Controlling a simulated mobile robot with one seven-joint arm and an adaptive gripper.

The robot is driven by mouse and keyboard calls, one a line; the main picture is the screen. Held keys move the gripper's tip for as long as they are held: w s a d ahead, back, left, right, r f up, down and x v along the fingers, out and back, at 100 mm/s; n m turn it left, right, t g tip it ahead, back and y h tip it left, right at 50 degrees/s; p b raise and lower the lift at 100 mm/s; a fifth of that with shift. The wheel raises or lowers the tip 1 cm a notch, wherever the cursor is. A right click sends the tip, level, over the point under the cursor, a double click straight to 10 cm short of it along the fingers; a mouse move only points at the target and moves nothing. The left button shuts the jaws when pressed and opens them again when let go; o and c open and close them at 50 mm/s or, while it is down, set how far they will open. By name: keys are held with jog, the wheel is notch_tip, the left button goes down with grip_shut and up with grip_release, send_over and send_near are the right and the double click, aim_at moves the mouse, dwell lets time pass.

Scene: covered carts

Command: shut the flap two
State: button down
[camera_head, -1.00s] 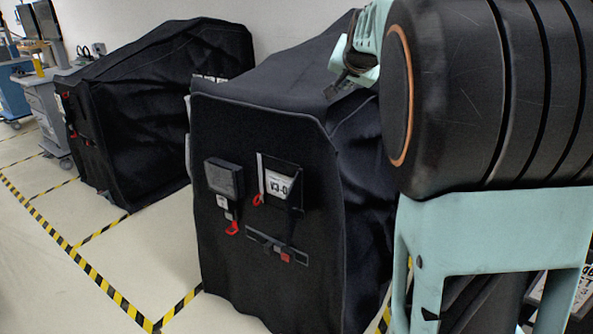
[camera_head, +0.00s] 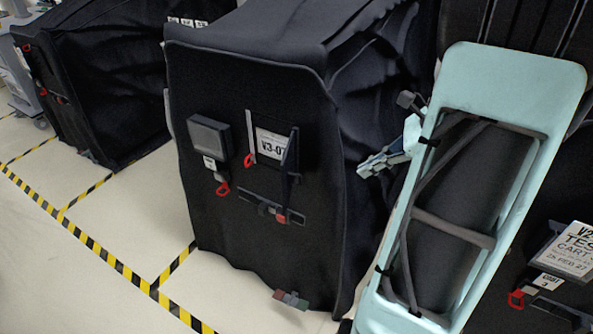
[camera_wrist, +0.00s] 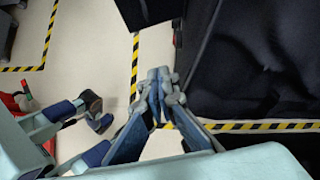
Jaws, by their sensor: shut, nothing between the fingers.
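A black covered cart (camera_head: 220,235) stands mid-picture in the head view. Its front carries a white V3 label (camera_head: 270,146) with an open dark flap (camera_head: 290,156) jutting out along the label's right side. A second, grey-faced flap (camera_head: 209,136) to the left lies against the cover. I cannot tell from any marking which is flap two. My gripper (camera_head: 368,166) is right of the cart's front, apart from the open flap in the picture. In the wrist view its fingertips (camera_wrist: 158,78) are together and empty, with the dark cover (camera_wrist: 255,60) at right.
A red-ended strap (camera_head: 275,211) crosses the front below the label. Another covered cart (camera_head: 105,85) stands at left, and a further one with a label plate (camera_head: 572,248) at lower right. Floor with yellow-black tape (camera_head: 95,245) is clear at front left.

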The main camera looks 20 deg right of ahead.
jog(key=w+a+f+m+y, duration=0.1)
jog(key=w+a+f, duration=0.5)
jog(key=a, duration=0.3)
jog(key=shift+w+a+f+t, duration=0.3)
jog(key=shift+w+a, duration=0.1)
jog(key=shift+w, duration=0.35)
